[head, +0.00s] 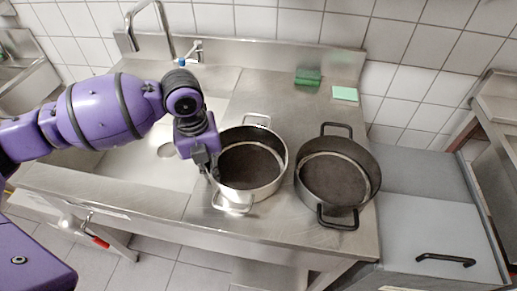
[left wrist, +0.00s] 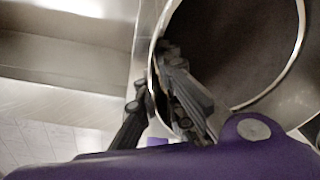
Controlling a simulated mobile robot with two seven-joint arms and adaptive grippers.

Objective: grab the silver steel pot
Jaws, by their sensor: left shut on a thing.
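The silver steel pot (head: 272,181) stands upright on the steel counter, with one loop handle at its back and one at its front. My left gripper (head: 212,176) is at the pot's left rim, shut on the wall. In the left wrist view the gripper (left wrist: 165,92) has one finger inside the pot and one outside, with the rim of the silver pot (left wrist: 152,62) between them. The fingertips are partly hidden in the head view. My right gripper is not in view.
A dark pot (head: 366,190) with black handles stands close on the right. A sink basin (head: 140,165) and faucet (head: 150,25) are on the left. A green sponge (head: 308,76) and a pale green cloth (head: 345,93) lie at the back. The counter behind the pots is clear.

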